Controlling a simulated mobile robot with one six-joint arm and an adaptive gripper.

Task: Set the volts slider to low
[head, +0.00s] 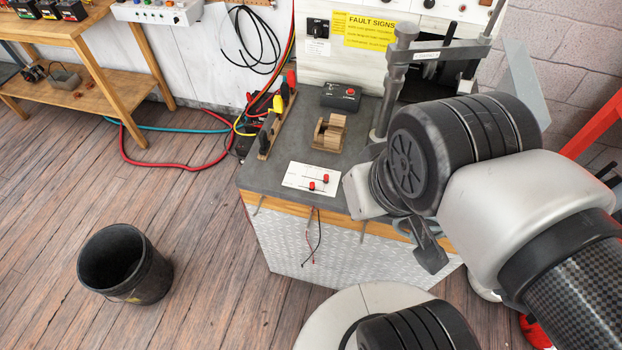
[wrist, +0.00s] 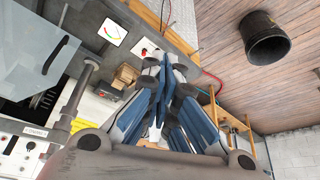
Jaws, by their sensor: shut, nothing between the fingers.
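A white slider panel (head: 300,181) lies flat near the front edge of the grey bench top in the head view. It carries two red knobs on dark slots, a nearer knob (head: 312,186) and a farther knob (head: 326,178). The labels are too small to read, so I cannot tell which is volts. Part of the panel (wrist: 151,46) shows in the wrist view, partly hidden behind my fingers. My gripper (head: 430,252) is to the right of the panel, beyond the bench's front edge, apart from the knobs. In the wrist view my gripper (wrist: 166,62) is shut and empty.
A wooden block holder (head: 329,133), a dark box with a red button (head: 341,96) and a grey press column (head: 391,85) stand on the bench. Two leads (head: 314,235) hang at its front. A black bucket (head: 125,264) stands on the floor at left.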

